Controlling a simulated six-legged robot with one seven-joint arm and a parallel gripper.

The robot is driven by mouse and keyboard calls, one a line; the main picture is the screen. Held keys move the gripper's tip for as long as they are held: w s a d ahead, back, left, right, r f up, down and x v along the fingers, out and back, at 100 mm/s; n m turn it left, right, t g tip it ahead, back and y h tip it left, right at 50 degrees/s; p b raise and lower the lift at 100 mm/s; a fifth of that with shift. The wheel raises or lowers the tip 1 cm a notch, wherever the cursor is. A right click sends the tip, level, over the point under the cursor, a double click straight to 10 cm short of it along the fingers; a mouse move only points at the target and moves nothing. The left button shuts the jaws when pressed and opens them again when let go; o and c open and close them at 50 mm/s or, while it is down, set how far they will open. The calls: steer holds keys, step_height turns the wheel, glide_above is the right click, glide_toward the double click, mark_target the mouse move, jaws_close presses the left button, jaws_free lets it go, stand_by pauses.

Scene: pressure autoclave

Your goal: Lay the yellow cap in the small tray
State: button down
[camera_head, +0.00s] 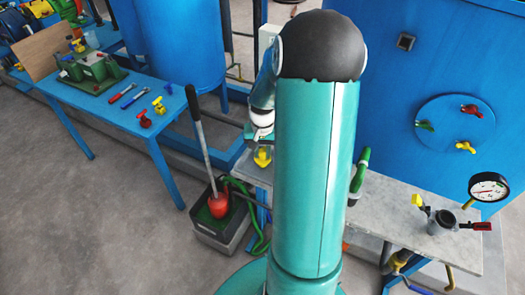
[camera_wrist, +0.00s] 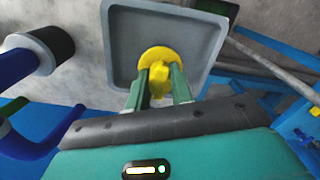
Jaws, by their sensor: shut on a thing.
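The yellow cap (camera_wrist: 158,54) is between the two green fingers of my gripper (camera_wrist: 160,84), which is shut on its raised grip. The cap's round flange shows beyond the fingertips. The small grey tray (camera_wrist: 118,42), square with a raised rim, lies behind the cap in the wrist view. The cap appears over the tray's inside; whether it touches the floor cannot be told. In the head view the yellow cap (camera_head: 262,158) shows below my gripper (camera_head: 262,149), left of my arm's large teal link. The tray cannot be made out clearly there.
A grey bench (camera_head: 395,210) carries a fitting (camera_head: 440,221) with coloured handles and a pressure gauge (camera_head: 488,187). A pump (camera_head: 217,212) with a long lever stands on the floor at left. A blue table (camera_head: 115,100) holds tools. The blue tank (camera_head: 440,65) rises behind.

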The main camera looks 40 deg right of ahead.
mark_target(263, 151)
steer(key=shift+f, duration=0.15)
steer(key=c, duration=1.2)
jaws_free()
steer(key=shift+c, duration=0.2)
step_height(263, 151, up, 12)
steer(key=a+r+n+t+h, duration=0.1)
steer(key=a+r+n, duration=0.2)
steer(key=a+r, duration=0.55)
steer(key=s+a+r+n+t, duration=0.2)
steer(key=s+a, duration=0.3)
steer(key=a, duration=0.4)
steer(key=s+a+r+n+t+y, duration=0.1)
steer(key=s+a+n, duration=0.3)
steer(key=a, duration=0.6)
steer(key=shift+s+a+r+n+t, duration=0.15)
steer(key=shift+s+r+n+t, duration=0.15)
steer(key=shift+s+r+t, duration=0.65)
steer(key=shift+s+f, duration=0.1)
steer(key=shift+f, duration=0.2)
